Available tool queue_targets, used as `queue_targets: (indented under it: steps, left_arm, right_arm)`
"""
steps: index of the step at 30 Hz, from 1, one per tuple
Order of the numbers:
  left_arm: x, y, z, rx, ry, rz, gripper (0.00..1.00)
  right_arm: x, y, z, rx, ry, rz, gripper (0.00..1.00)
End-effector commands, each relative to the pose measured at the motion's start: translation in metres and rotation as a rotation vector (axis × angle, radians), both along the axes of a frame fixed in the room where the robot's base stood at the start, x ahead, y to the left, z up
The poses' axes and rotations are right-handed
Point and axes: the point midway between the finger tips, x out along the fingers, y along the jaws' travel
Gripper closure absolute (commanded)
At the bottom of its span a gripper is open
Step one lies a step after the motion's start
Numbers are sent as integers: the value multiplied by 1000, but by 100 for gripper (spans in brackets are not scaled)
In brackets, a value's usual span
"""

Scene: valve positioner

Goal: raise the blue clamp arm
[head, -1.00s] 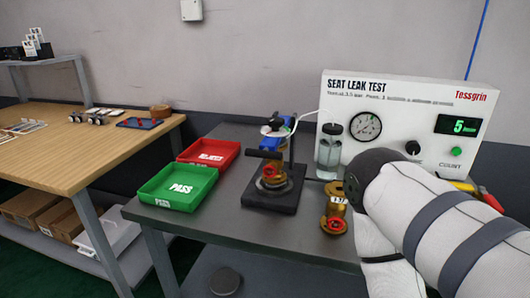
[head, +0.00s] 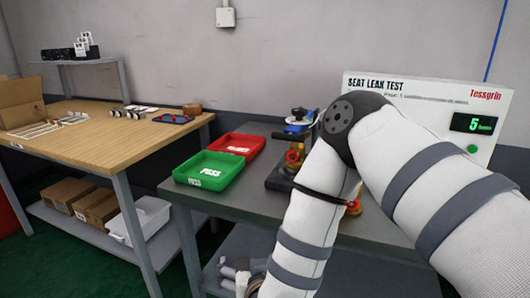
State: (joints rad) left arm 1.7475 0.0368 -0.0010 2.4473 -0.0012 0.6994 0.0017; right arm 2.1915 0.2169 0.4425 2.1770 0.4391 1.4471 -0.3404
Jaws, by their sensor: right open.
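The blue clamp arm (head: 296,128) shows at the top of the test fixture, partly hidden by my right arm. Below it a brass valve with a red part (head: 293,158) sits on the fixture's black base (head: 279,180). My right arm bends in front of the bench, with its forearm pointing down. My right gripper (head: 237,273) is low at the bottom edge, below the bench top, partly cut off by the frame. It is open and well away from the clamp. My left gripper is out of view.
A green PASS tray (head: 209,171) and a red tray (head: 237,147) stand left of the fixture. The seat leak tester (head: 487,97) is behind my arm. A wooden table (head: 92,150) stands at left. A second red-topped valve (head: 354,207) is partly covered by my arm.

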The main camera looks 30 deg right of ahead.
Motion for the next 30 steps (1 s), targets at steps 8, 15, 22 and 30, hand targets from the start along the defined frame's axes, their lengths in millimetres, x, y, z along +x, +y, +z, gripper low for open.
queue_targets:
  steps: [8,15,22,30]
  left_arm:
    - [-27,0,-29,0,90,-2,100]
    - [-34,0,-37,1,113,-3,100]
    - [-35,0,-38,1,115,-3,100]
    - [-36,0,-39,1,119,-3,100]
  right_arm:
    - [60,-67,196,-156,-483,-539,9]
    - [74,-98,210,-167,-502,-600,9]
    - [113,-141,215,-168,-508,-592,9]
    - [133,-163,215,-169,-508,-586,9]
